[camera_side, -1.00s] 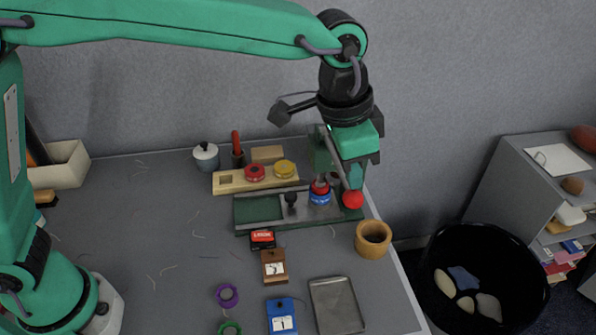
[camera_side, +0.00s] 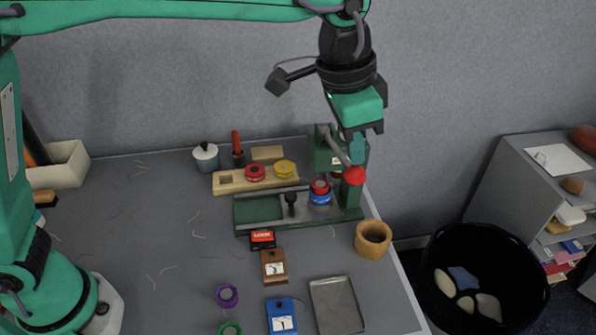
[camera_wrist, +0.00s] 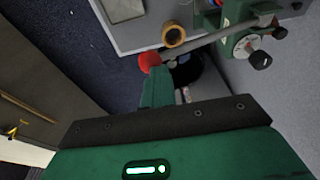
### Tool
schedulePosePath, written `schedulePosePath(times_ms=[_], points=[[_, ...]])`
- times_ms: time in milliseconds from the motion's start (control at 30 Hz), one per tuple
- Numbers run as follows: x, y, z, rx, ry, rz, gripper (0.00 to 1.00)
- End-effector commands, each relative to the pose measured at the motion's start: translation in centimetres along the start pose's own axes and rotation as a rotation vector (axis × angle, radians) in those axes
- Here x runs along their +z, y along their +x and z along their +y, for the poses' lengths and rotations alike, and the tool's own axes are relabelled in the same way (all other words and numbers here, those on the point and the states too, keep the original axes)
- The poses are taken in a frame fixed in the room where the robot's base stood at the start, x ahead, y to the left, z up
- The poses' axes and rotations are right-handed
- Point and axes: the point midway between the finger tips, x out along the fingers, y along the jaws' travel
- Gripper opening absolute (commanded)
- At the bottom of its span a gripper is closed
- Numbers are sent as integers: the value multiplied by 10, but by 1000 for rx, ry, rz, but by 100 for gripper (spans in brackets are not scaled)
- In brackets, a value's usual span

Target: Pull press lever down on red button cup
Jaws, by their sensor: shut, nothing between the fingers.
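The green press (camera_side: 322,160) stands at the back right of the table on a long base. Its grey lever (camera_side: 338,148) slopes down to a red ball knob (camera_side: 354,176). The knob also shows in the wrist view (camera_wrist: 149,61), just beyond my fingertips. My gripper (camera_side: 357,150) is shut and empty, pointing down just above the knob; I cannot tell whether it touches the knob or lever. The red button cup (camera_side: 320,184) sits on a blue ring (camera_side: 320,198) on the press base, left of the press column.
A wooden block holds a red (camera_side: 254,172) and a yellow piece (camera_side: 284,169) behind the base. A wooden cup (camera_side: 373,239) stands near the table's right edge. A metal tray (camera_side: 337,306) and small boxes lie in front. A black bin (camera_side: 480,275) stands beyond the edge.

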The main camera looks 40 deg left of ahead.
Motion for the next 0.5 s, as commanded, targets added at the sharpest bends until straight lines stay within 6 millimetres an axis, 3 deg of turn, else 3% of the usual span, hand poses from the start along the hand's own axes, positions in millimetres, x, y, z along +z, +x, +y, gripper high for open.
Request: schedulePosePath(times_ms=[500], points=[[-2, -11, -1, 0, 1, 0, 0]])
